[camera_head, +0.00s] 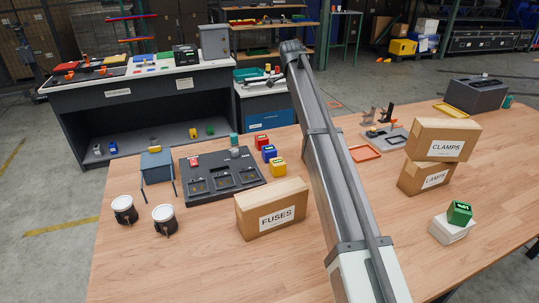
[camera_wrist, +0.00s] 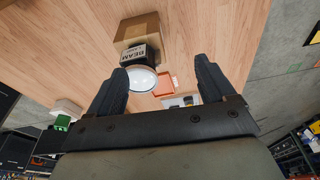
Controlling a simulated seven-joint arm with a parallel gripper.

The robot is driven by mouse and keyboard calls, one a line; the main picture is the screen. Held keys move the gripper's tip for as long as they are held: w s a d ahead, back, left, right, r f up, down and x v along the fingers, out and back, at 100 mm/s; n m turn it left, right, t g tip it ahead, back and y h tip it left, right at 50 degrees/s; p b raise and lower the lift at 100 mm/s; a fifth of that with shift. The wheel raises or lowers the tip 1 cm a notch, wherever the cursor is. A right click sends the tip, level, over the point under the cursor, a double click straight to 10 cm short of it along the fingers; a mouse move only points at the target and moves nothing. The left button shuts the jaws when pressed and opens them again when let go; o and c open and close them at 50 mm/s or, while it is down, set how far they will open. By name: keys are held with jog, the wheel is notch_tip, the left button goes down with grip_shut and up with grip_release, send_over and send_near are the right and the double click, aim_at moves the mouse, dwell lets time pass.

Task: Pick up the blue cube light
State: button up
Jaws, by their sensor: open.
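The blue cube light (camera_head: 269,153) sits on the wooden table in the head view, between a red cube (camera_head: 261,141) behind it and a yellow cube (camera_head: 278,167) in front. It stands just right of a dark tray with square recesses (camera_head: 224,195). I do not see the blue cube in the wrist view. My gripper (camera_wrist: 160,66) shows in the wrist view with its two fingers spread wide and no object held between them. In the head view my arm crosses the middle of the table, and I cannot make out the gripper there.
A FUSES box (camera_head: 271,208) stands in front of the cubes. Stacked CLAMPS (camera_head: 441,139) and LAMPS boxes, and a green cube (camera_head: 459,212) on a white box, are at right. Two white-topped jars (camera_head: 124,209) are at left. The wrist view shows a cardboard box (camera_wrist: 138,30) beyond the fingers.

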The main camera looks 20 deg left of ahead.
jog(key=n+g+y, duration=0.1)
jog(key=g+y, duration=0.1)
send_over(269, 148)
notch_tip(269, 148, down, 4)
notch_tip(269, 148, down, 14)
jog(key=shift+r, duration=0.1)
jog(key=c, duration=1.2)
